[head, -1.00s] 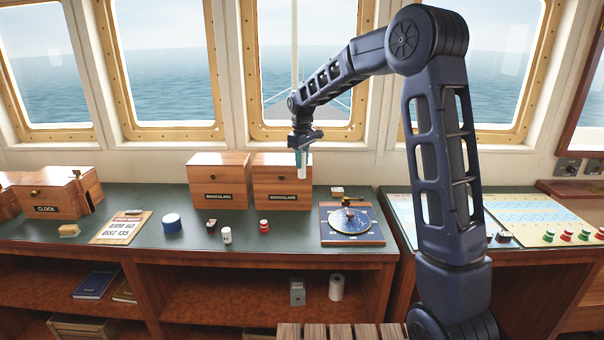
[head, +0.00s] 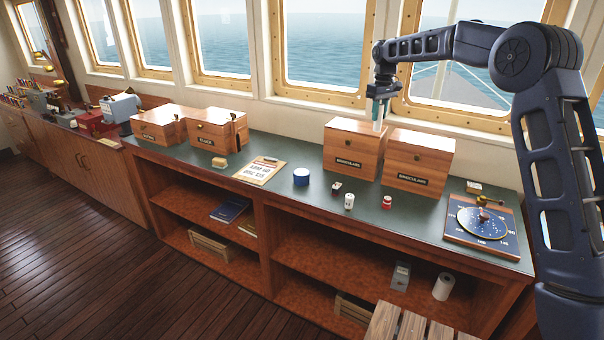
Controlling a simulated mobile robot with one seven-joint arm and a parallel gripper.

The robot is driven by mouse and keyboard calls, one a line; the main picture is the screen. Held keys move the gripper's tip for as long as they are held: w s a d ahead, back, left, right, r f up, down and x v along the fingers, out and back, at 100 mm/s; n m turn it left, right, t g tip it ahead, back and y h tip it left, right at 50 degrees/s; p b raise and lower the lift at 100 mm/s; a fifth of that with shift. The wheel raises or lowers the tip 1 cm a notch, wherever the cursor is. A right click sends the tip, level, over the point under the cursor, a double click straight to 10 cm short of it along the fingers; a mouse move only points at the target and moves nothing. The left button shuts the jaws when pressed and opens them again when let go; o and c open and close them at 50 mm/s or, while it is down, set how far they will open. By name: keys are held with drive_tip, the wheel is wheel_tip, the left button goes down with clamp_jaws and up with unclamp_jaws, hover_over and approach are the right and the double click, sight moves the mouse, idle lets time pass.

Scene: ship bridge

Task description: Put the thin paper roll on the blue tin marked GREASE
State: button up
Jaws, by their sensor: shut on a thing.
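My gripper (head: 379,104) is raised in front of the window, near the top of the left BINOCULARS box in the picture. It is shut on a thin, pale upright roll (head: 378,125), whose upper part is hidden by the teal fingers. A low blue tin (head: 301,177) stands upright on the green counter, left of the boxes and lower in the picture than my gripper. Its lettering cannot be read from here. The tin's top looks bare, and the roll is well apart from it.
Two wooden BINOCULARS boxes (head: 353,150) (head: 419,162) stand at the back. A clipboard (head: 260,170), a small white container (head: 349,201) and a red-and-white one (head: 387,202) are on the counter near the tin. A thicker white roll (head: 443,287) stands on the lower shelf.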

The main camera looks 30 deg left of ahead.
drive_tip(key=s+a, duration=0.4)
drive_tip(key=a, duration=1.1)
hover_over(302, 172)
drive_tip(key=shift+n, duration=0.3)
wheel_tip(302, 172, down, 19)
drive_tip(key=shift+a+f, duration=0.1)
drive_tip(key=shift+f, duration=0.15)
drive_tip(key=o, duration=1)
wheel_tip(302, 172, up, 12)
